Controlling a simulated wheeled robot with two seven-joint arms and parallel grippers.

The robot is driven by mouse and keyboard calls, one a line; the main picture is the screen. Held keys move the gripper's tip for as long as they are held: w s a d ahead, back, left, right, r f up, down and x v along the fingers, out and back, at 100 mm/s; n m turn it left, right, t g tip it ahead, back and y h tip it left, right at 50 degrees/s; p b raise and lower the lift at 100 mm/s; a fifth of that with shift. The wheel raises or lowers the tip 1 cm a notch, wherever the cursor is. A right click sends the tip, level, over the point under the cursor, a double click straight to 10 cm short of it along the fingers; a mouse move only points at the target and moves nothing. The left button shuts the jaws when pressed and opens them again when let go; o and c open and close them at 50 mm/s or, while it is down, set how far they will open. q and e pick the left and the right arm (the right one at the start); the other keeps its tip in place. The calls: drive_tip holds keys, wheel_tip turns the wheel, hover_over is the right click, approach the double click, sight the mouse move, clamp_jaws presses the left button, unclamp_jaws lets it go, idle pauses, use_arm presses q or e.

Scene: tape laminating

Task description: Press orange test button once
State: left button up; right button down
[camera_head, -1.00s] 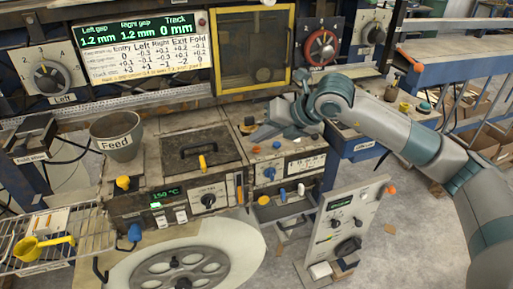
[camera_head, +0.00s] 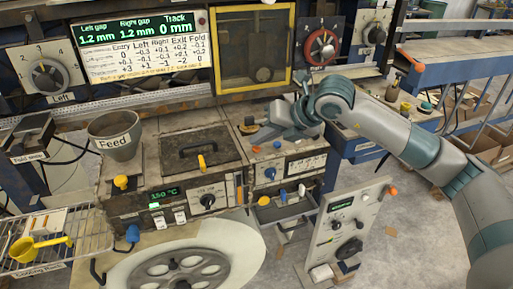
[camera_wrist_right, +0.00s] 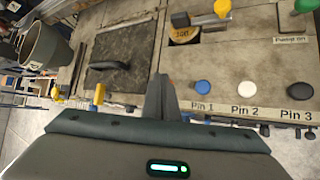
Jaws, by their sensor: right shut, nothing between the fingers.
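A small orange cap (camera_head: 256,149) sits on the top of the low machine unit, just below my right gripper's fingertips in the head view. Another orange knob (camera_head: 393,190) is at the upper right corner of the standing panel (camera_head: 343,223). I cannot read a test label at either. My right gripper (camera_head: 257,134) is shut and empty, low over the unit's top. In the wrist view its shut fingers (camera_wrist_right: 162,97) point at the worktop, left of a blue button (camera_wrist_right: 201,87) marked Pin 1. The orange cap is not clear there. My left gripper is out of view.
White (camera_wrist_right: 246,88) and black (camera_wrist_right: 296,92) buttons, marked Pin 2 and Pin 3, follow the blue one. A yellow-tipped lever (camera_wrist_right: 222,9) and green knob (camera_wrist_right: 305,6) stand behind. A black-handled lid (camera_head: 199,148) and Feed cup (camera_head: 116,137) lie left.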

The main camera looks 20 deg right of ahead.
drive_tip(key=shift+f+b, duration=0.35)
drive_tip(key=shift+b, duration=0.05)
idle(0.4)
drive_tip(key=shift+s+d+f+b, duration=0.15)
drive_tip(key=shift+d+f+b, duration=0.3)
drive_tip(key=shift+f+b, duration=0.2)
drive_tip(key=shift+d+f, duration=0.1)
drive_tip(key=shift+d, duration=0.1)
idle(0.3)
idle(0.6)
drive_tip(key=shift+a+r, duration=0.3)
drive_tip(key=shift+r, duration=0.1)
drive_tip(key=shift+w+a+r, duration=0.2)
drive_tip(key=shift+a+r, duration=0.25)
drive_tip(key=shift+a, duration=0.15)
drive_tip(key=shift+r, duration=0.15)
